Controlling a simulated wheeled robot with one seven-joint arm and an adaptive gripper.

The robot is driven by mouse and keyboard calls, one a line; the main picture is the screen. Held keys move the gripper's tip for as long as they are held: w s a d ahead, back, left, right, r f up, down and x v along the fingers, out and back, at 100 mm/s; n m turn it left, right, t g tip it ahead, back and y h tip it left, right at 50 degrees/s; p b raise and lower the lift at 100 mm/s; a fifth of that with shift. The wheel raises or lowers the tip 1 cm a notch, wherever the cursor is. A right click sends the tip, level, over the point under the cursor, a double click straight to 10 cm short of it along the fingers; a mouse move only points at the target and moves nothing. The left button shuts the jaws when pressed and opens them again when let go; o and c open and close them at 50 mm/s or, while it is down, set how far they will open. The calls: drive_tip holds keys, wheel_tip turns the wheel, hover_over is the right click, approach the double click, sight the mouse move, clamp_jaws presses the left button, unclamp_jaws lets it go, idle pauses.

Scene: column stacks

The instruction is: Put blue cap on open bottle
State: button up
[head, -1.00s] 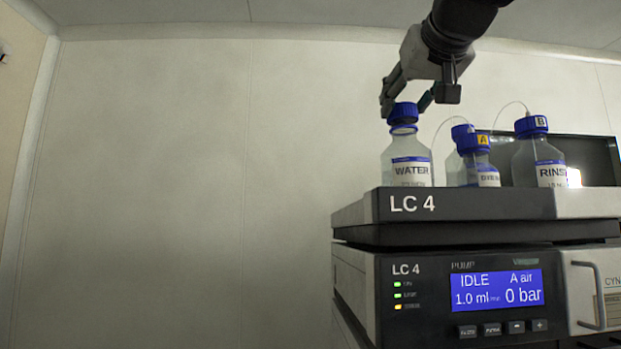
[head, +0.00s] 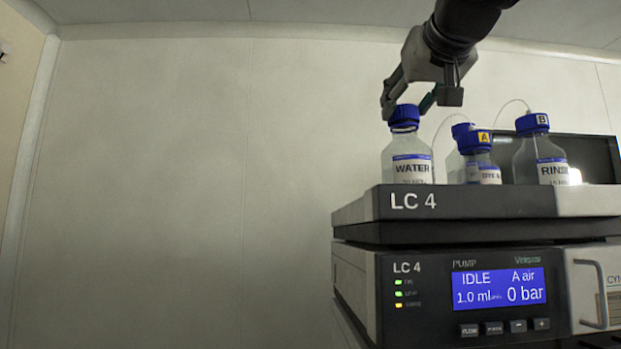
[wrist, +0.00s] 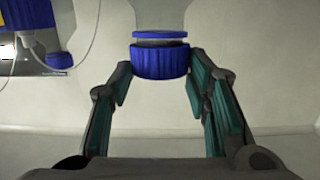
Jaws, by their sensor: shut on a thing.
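The blue cap (head: 405,114) is at the mouth of the clear WATER bottle (head: 410,152), which stands upright at the left end of the LC 4 top tray. My gripper (head: 407,106) comes from above and is shut on the cap. In the wrist view, the cap (wrist: 160,64) sits between my gripper's fingertips (wrist: 160,75), and a blue collar ring (wrist: 160,35) shows just past it with a narrow pale gap between. The cap looks level and in line with the neck. I cannot tell whether it is fully seated.
The tray's front edge (head: 470,203) is close. The left side is open.

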drive_tip(key=o, duration=0.9)
drive_tip(key=s+r, duration=0.1)
drive_tip(key=s, duration=1.1)
drive_tip(key=shift+r, duration=0.35)
